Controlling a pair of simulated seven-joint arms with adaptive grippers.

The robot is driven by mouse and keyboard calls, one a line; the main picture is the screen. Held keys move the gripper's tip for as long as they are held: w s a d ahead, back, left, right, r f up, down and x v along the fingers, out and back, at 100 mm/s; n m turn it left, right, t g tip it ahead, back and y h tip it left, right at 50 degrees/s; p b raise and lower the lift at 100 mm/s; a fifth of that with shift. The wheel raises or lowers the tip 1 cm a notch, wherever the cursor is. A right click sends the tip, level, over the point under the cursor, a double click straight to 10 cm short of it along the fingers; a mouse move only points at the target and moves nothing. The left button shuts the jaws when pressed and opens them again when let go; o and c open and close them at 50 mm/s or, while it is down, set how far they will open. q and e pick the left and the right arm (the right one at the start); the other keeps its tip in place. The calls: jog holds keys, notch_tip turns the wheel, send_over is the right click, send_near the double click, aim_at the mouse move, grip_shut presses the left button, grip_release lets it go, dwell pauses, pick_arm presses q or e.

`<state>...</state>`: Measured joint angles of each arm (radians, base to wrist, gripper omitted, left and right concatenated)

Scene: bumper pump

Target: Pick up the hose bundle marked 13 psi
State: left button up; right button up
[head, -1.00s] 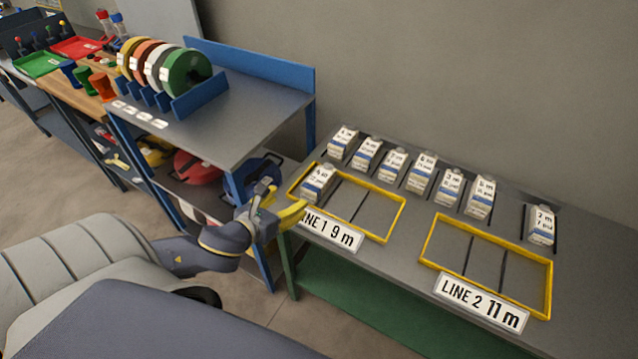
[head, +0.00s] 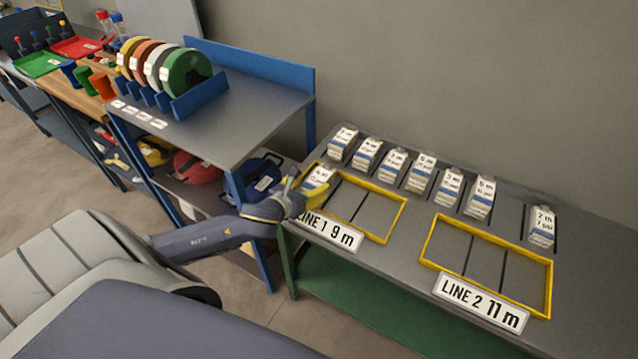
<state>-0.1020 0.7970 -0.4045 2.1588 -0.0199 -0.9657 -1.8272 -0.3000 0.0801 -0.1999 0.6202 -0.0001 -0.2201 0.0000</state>
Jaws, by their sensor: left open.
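Several hose bundles with white and blue labels stand in a row at the back of the grey table, among them a leftmost one (head: 343,139), a middle one (head: 419,173) and one (head: 481,198) left of a gap. The far right bundle (head: 542,227) seems to read 2 m, 7 psi. Most psi marks are too small to read, so I cannot tell which is 13 psi. Another bundle (head: 320,175) stands in the left slot of the LINE 1 frame (head: 382,238). My left gripper (head: 318,192) is open with yellow fingertips at this bundle, partly covering it. Contact is unclear.
The LINE 2 11 m frame (head: 545,290) is empty, and the other LINE 1 slots are empty. A blue-edged shelf (head: 250,100) with colored reels stands left of the table, close to my left arm. A wall rises behind the table.

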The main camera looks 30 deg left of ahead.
aim_at(317, 180)
pick_arm(q)
jog(key=shift+x, duration=2.7)
jog(key=shift+r, duration=0.1)
jog(key=c, duration=1.3)
jog(key=shift+c, duration=0.2)
